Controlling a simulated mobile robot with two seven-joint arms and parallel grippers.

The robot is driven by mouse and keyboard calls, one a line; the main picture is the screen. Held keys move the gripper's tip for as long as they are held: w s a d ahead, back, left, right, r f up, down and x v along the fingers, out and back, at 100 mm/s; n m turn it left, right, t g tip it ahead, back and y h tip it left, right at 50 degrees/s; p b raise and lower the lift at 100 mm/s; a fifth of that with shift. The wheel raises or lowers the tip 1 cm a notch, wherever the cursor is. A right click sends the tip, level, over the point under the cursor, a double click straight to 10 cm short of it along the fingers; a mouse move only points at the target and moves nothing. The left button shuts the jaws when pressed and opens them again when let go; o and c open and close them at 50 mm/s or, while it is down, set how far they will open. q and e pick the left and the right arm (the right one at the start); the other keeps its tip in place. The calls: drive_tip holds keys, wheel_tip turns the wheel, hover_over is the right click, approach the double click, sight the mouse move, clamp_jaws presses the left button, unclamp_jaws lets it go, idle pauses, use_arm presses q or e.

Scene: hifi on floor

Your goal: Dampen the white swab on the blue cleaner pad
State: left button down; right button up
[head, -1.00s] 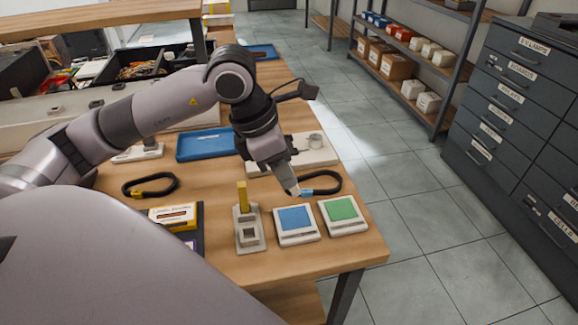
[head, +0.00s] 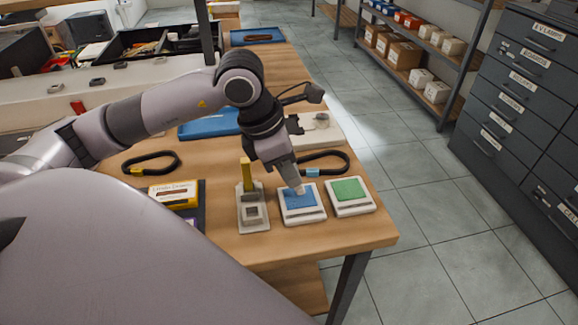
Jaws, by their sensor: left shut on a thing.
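The blue cleaner pad (head: 296,201) sits in a white square tray near the front right of the wooden table. My left gripper (head: 296,187) points down at the pad's back edge. It is shut on the white swab (head: 300,191), of which only a small pale tip shows between the fingers. The tip is at the blue surface in the picture; I cannot tell whether it touches. My right gripper is not in view.
A green pad (head: 349,189) in a white tray lies right of the blue one. A grey holder (head: 253,213) with a yellow upright stands left. Black cable loops (head: 151,163), a blue tray (head: 210,124) and a yellow box (head: 174,194) lie around. The table's front edge is close.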

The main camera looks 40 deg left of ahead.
use_arm(q)
drive_tip(key=shift+f+b, duration=0.65)
drive_tip(key=shift+b, duration=0.1)
idle(2.1)
drive_tip(key=shift+r+p, duration=2.45)
drive_tip(key=shift+r, duration=1.2)
drive_tip(key=shift+d, duration=0.1)
